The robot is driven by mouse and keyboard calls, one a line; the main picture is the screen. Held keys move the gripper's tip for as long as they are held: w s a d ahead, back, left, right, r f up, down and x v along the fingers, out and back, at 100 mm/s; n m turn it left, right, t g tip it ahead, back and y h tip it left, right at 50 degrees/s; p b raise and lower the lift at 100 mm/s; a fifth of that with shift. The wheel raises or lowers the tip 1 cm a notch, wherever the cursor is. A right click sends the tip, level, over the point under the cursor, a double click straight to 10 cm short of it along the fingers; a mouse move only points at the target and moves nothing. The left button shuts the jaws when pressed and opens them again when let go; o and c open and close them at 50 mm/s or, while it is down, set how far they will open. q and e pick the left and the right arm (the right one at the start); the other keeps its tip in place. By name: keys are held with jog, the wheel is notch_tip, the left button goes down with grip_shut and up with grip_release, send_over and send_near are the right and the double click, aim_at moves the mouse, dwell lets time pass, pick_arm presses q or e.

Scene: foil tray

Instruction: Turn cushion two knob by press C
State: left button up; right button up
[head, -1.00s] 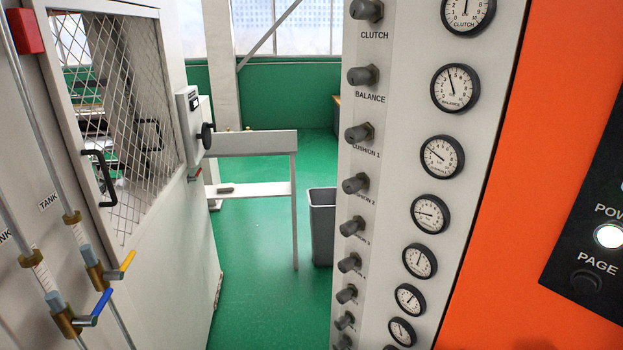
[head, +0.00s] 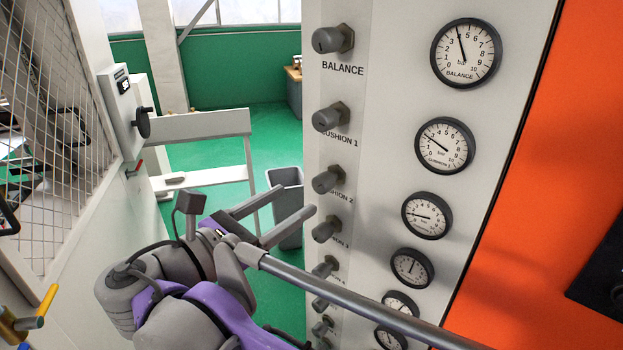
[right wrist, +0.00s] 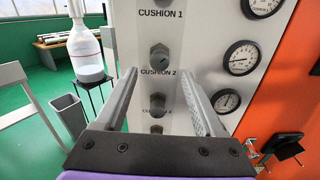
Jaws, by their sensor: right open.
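The cushion 2 knob (head: 327,179) is a dark grey knob on the press's pale panel (head: 385,100), with its label just below it. In the right wrist view the same knob (right wrist: 159,55) shows ahead, between the lines of the two fingers and slightly above their tips. My right gripper (head: 297,199) is open and empty, its fingers pointing at the panel, left of and slightly below the knob, apart from it. The cushion 2 gauge (head: 427,215) is right of the knob, its needle low on the dial. My left gripper is not in view.
The cushion 1 knob (head: 330,116) is above and the cushion 3 knob (head: 326,229) close below, in one column. A grey bin (head: 286,180) stands on the green floor behind my gripper. A mesh door (head: 60,110) is at left. The right wrist view shows a large bottle (right wrist: 85,50) on a stand.

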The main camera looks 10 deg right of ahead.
aim_at(318, 186)
jog(key=x, duration=0.9)
jog(key=shift+f+p, duration=0.1)
jog(key=shift+p, duration=0.3)
jog(key=shift+a, duration=0.1)
grip_shut()
